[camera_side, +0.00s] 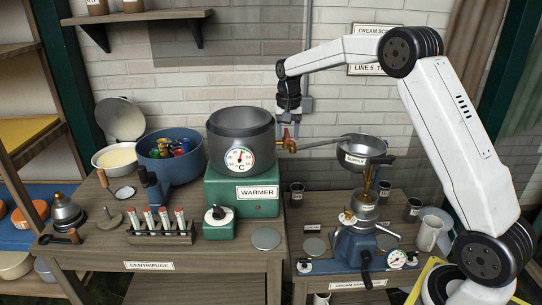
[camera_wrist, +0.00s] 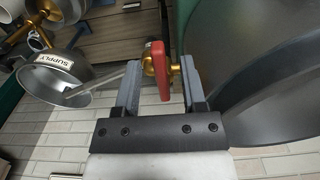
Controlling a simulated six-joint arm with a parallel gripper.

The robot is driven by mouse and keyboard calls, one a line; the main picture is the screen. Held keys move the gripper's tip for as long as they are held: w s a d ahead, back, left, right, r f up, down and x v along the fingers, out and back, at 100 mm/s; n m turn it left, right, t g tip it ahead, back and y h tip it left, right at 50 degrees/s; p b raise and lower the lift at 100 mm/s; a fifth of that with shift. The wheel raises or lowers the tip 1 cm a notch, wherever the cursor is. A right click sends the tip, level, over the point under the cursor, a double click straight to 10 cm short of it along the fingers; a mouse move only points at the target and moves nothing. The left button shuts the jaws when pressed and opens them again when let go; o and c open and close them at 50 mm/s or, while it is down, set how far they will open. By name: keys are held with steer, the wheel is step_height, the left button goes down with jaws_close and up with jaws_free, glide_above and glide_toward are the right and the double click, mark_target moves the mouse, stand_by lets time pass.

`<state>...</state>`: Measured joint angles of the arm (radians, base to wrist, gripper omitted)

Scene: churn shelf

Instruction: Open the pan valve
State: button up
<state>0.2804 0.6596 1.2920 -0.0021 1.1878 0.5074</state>
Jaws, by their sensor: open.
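The pan valve is a brass fitting (camera_side: 291,147) with a red handle (camera_side: 286,134), low on the right side of the dark grey pan (camera_side: 228,122). My gripper (camera_side: 289,124) points down over the valve. In the wrist view my gripper (camera_wrist: 161,68) is open, with one finger on each side of the red handle (camera_wrist: 160,70); gaps show beside the handle and I see no clear grip. The brass (camera_wrist: 173,68) shows behind the handle. A grey spout runs from the valve toward the SUPPLY bowl (camera_side: 364,147).
The pan's wall (camera_wrist: 260,75) is close beside the right finger in the wrist view. The pan stands on the green WARMER (camera_side: 242,191). A blue tub (camera_side: 170,165) stands left of it. The blue cream separator (camera_side: 356,245) stands below the bowl. Brick wall lies behind.

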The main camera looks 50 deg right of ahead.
jaws_close()
steer(key=shift+s+n, duration=0.1)
steer(key=shift+n, duration=0.2)
steer(key=shift+d+n, duration=1.05)
steer(key=shift+n, duration=1.85)
steer(key=shift+d+n, duration=1)
steer(key=shift+n, duration=1.9)
steer(key=shift+d+n, duration=1.05)
steer(key=shift+n, duration=1.85)
